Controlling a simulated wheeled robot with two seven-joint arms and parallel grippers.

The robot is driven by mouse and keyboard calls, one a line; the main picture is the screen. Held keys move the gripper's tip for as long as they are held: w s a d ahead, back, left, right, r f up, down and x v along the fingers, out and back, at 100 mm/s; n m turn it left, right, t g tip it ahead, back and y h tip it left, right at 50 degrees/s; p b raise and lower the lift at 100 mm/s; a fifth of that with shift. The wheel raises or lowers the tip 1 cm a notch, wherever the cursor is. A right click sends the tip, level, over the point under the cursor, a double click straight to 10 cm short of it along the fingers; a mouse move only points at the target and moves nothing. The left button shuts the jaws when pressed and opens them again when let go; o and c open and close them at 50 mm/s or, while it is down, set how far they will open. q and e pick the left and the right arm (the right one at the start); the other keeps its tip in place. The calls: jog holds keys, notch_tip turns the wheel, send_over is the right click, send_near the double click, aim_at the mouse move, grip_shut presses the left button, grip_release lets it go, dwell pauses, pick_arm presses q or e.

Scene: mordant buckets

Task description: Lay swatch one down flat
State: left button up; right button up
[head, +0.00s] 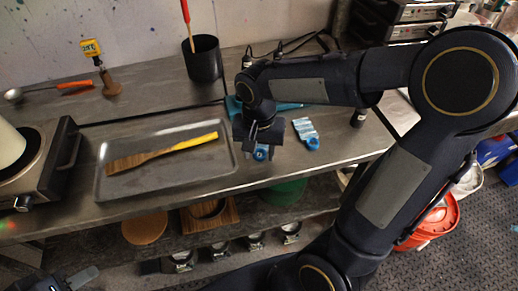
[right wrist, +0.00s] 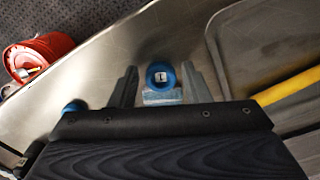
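A pale blue-grey swatch with a round blue tag (head: 261,153) is under my right gripper (head: 258,148) on the grey bench, right of the tray. In the right wrist view the tag (right wrist: 160,75) sits between the fingertips of my right gripper (right wrist: 158,88); the fingers stand apart on either side of the swatch. A second blue-and-white swatch (head: 305,131) with a blue tag lies flat to the right. My left gripper (head: 82,279) is at the bottom left, partly out of frame, away from the bench top.
A metal tray (head: 103,187) holding a wooden paddle (head: 150,156) with a yellow end is left of my right gripper. A hot plate (head: 45,165) is farther left. A black pot (head: 204,60) stands behind. An orange-red bucket (head: 436,222) is on the floor at right.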

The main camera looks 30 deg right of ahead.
jog(key=shift+o, duration=1.2)
notch_tip(320, 180, up, 8)
jog(key=shift+p, duration=0.45)
jog(key=shift+f, duration=0.1)
jog(key=s+a+n+t+y+p, duration=0.1)
jog(key=s+n+t+y, duration=0.2)
jog(key=s, duration=1)
jog(key=shift+a+f+n+t+y+p, duration=0.2)
jog(key=shift+n+t+y+p, duration=0.2)
jog(key=shift+n+t, duration=0.9)
